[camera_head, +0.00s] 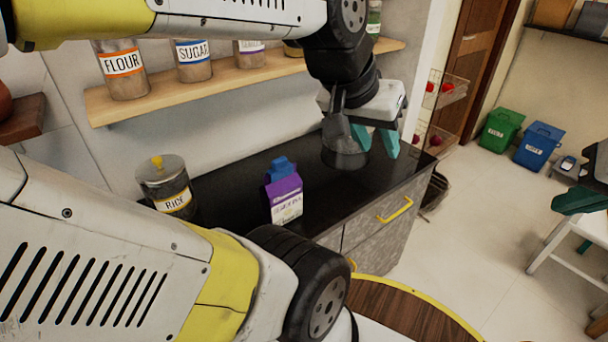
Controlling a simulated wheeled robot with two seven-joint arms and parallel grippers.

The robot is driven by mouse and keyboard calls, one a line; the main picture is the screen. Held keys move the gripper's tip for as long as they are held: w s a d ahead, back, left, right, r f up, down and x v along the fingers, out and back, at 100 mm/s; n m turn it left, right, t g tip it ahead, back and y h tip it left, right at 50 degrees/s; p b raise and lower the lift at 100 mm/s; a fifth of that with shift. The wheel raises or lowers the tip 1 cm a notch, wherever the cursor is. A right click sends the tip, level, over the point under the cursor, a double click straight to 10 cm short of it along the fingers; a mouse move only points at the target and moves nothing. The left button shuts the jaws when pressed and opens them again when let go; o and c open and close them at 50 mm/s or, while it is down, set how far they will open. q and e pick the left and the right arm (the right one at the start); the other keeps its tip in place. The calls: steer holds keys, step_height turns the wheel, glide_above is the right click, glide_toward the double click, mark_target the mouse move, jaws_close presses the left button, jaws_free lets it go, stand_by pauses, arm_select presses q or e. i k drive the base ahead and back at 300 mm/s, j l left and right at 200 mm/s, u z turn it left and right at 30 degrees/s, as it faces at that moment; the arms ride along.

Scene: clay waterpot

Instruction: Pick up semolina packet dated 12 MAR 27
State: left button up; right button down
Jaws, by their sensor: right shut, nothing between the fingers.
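A purple and white packet (286,201) with a blue clip on top stands upright on the dark counter. Its label print is too small to read, so I cannot tell the name or date. My left gripper (375,145) hangs over the counter to the right of the packet, apart from it. Its teal fingers point down, spread, with no packet between them.
A rice jar (172,188) stands left of the packet. A shelf (225,82) with flour and sugar jars runs above. Green (500,130) and blue (537,146) bins stand on the floor. A round wooden top (410,312) is in front.

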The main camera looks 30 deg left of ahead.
mark_target(282, 200)
steer(key=u, duration=1.45)
steer(key=k+u, duration=0.15)
steer(key=k+j+u, duration=0.1)
steer(key=j, duration=0.2)
steer(key=k+j+u, duration=0.2)
steer(key=k+j, duration=0.15)
steer(key=j, duration=0.3)
steer(key=i+j+u, duration=0.1)
steer(key=j, duration=0.3)
steer(key=i+j+u, duration=0.1)
steer(key=j, duration=0.3)
